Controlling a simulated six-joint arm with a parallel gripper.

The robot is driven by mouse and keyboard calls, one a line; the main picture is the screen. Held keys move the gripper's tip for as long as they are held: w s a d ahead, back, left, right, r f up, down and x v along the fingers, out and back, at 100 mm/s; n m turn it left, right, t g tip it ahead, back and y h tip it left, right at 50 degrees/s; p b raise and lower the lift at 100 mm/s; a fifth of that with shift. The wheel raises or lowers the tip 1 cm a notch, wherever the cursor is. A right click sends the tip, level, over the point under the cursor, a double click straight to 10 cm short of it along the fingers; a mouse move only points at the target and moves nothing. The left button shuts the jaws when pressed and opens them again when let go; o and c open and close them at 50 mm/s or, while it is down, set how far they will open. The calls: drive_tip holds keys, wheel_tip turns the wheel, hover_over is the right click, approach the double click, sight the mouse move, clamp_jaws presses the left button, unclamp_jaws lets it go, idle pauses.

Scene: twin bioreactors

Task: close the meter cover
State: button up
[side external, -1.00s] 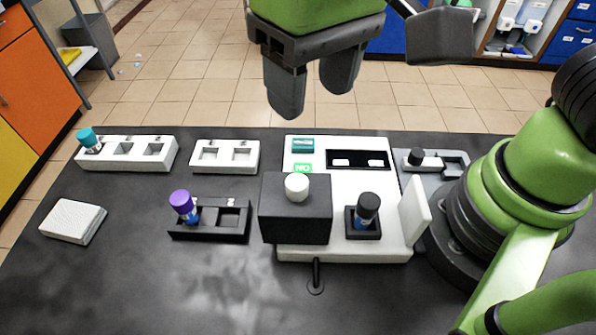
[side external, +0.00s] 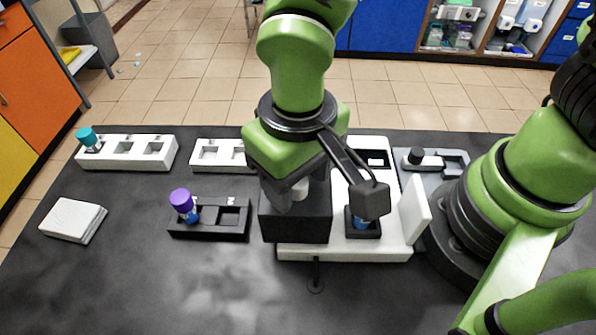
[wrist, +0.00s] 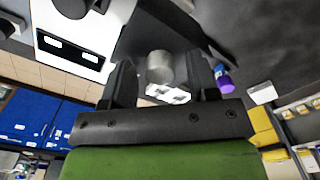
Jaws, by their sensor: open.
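The meter is a white unit (side external: 345,252) with a black block (side external: 295,222) on its left part, which appears to be the cover. A pale round knob (side external: 300,190) tops the block and also shows in the wrist view (wrist: 160,67). My gripper (side external: 297,197) is open above the block, its fingers on either side of the knob with gaps visible. To the right, a vial (side external: 361,222) stands uncovered in a black socket (side external: 364,235), partly hidden by my wrist camera. A white upright plate (side external: 415,210) stands at the meter's right edge.
A black rack (side external: 225,234) with a purple-capped vial (side external: 181,200) stands left of the meter. White racks (side external: 130,163) and a white block (side external: 72,221) are farther left. A grey holder (side external: 445,170) sits behind right. The front table is mostly clear.

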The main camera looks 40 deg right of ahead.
clamp_jaws()
drive_tip(key=s+d, duration=0.5)
drive_tip(key=shift+s+d, duration=0.1)
idle(0.3)
unclamp_jaws()
drive_tip(key=shift+r, duration=0.1)
wheel_tip(320, 180, up, 10)
idle(0.6)
